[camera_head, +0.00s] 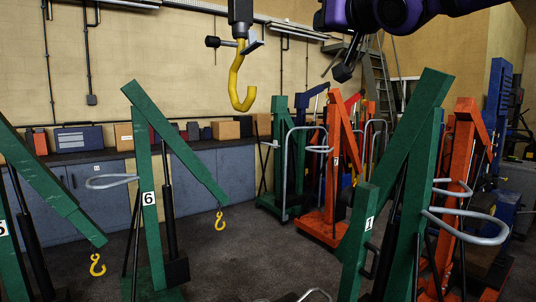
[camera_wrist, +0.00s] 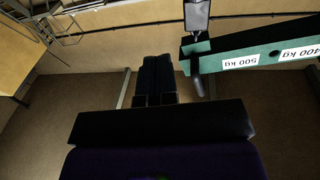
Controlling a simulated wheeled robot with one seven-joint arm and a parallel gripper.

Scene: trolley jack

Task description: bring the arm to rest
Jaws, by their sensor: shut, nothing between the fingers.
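My purple arm enters at the top right of the head view, with my dark gripper (camera_head: 343,72) hanging below it, tilted down to the left. In the wrist view my gripper's two dark fingers (camera_wrist: 154,98) are together with nothing between them. A large yellow hook (camera_head: 241,85) hangs at the top centre of the head view, left of my gripper and apart from it in the picture. In the wrist view a green beam (camera_wrist: 265,48) with "500 kg" and "400 kg" labels lies to the right of my fingers.
Green cranes stand in front, one marked 6 (camera_head: 146,190) at left and one marked 1 (camera_head: 366,215) at right. An orange crane (camera_head: 333,170) stands behind. Blue cabinets (camera_head: 100,185) line the wall. Some bare floor (camera_head: 235,245) shows between the cranes.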

